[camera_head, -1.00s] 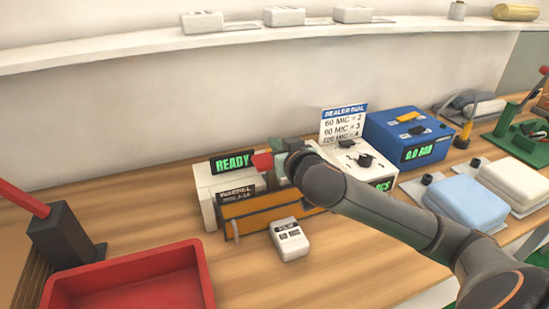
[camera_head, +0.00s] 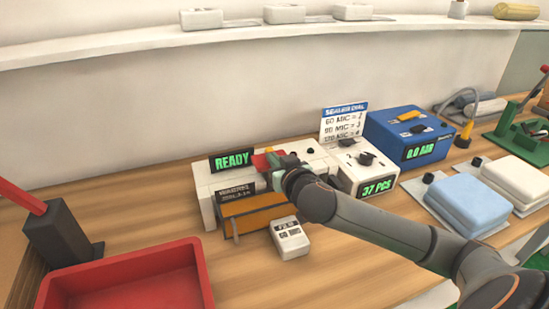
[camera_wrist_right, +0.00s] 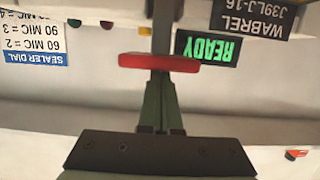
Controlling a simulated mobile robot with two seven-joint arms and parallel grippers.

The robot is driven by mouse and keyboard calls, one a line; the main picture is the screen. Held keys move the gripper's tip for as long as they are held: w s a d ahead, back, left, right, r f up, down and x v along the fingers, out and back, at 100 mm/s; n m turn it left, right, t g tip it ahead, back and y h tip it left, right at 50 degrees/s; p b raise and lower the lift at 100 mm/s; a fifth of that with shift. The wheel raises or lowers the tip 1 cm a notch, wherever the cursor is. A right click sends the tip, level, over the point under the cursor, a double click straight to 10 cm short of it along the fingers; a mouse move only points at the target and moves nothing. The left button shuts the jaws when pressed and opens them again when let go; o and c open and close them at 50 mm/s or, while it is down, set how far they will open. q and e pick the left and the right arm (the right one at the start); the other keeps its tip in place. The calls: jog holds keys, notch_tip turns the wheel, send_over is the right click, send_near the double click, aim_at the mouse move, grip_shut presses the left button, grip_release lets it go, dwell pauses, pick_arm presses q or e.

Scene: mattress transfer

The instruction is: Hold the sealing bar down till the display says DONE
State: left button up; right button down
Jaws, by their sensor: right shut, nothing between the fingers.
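The white sealer (camera_head: 207,190) stands on the bench with an orange front panel (camera_head: 262,214). Its display (camera_head: 232,161) reads READY in green; it also shows upside down in the right wrist view (camera_wrist_right: 208,48). The sealing bar's red handle (camera_head: 262,162) is partly hidden by my right gripper (camera_head: 274,163). In the right wrist view the handle (camera_wrist_right: 158,62) lies across the tips of the shut, empty fingers (camera_wrist_right: 160,78). I cannot tell whether they touch it. My left gripper is not in view.
A small white device (camera_head: 290,238) stands in front of the sealer. A white counter (camera_head: 364,175) reading 37 PCS and a blue box (camera_head: 380,130) reading 0.0 BAR stand to the right, by a dial card (camera_head: 343,122). A red tray (camera_head: 195,280) is front left.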

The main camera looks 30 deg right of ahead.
notch_tip(320, 180, down, 2)
jog(key=shift+f+b, duration=0.15)
jog(key=shift+b, duration=0.2)
jog(key=shift+f, duration=0.2)
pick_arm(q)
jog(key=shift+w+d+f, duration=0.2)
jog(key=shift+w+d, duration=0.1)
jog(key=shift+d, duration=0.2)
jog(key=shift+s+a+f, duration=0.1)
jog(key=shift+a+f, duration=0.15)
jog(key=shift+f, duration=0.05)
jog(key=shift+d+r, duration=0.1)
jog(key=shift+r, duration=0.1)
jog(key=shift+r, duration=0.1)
pick_arm(e)
jog(key=shift+r, duration=0.1)
